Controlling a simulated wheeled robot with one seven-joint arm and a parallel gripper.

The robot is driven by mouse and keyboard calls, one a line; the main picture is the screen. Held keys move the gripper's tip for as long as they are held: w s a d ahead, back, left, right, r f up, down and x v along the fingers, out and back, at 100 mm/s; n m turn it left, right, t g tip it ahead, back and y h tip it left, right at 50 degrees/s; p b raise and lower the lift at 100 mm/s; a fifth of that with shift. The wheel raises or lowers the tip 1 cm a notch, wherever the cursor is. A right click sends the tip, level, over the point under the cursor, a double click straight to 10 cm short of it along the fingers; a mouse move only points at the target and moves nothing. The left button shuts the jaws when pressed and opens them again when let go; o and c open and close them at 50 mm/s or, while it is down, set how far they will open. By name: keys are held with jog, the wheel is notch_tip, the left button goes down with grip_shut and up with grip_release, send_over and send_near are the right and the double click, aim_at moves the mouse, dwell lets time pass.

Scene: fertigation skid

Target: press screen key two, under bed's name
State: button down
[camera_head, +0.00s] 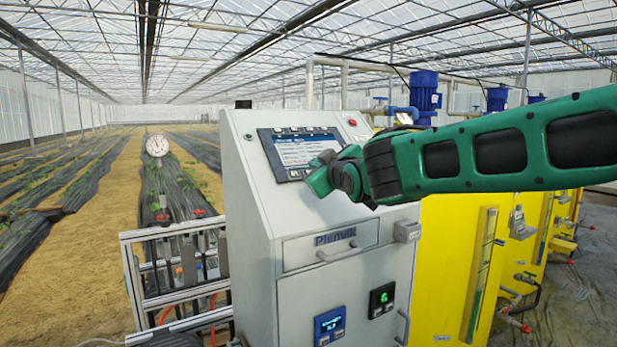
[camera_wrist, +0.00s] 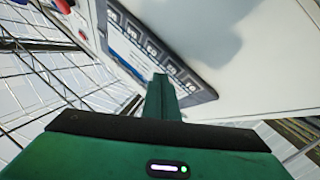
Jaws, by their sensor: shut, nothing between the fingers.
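The screen panel (camera_head: 293,150) is a dark-framed display on the sloped top of the grey cabinet (camera_head: 255,190). It shows a blue page with text too small to read. Small keys line its frame; my gripper hides its lower right part in the head view. In the wrist view the screen (camera_wrist: 122,42) lies slanted, with a row of several keys (camera_wrist: 152,50) along one edge. My green gripper (camera_wrist: 160,78) is shut and empty, its tip overlapping the panel's edge near this row. Contact cannot be told. In the head view my gripper (camera_head: 322,180) is at the panel's lower right.
A red button (camera_head: 351,122) is right of the screen. Below are a drawer handle (camera_head: 338,252) and two small displays, blue (camera_head: 330,324) and green (camera_head: 382,299).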

dwell(0.7)
jog(key=shift+w+a+f, duration=0.2)
jog(key=shift+w+f, duration=0.05)
jog(key=shift+w+a+f, duration=0.15)
jog(key=shift+f, duration=0.1)
dwell(1.0)
jog(key=shift+s+d+r, duration=0.3)
jog(key=shift+s+r, duration=0.1)
jog(key=shift+r, duration=0.15)
jog(key=s+r, duration=0.1)
jog(key=s+d+r, duration=0.1)
jog(key=d+r, duration=0.1)
jog(key=shift+s+r, duration=0.35)
jog(key=shift+s, duration=0.05)
dwell(0.4)
dwell(0.3)
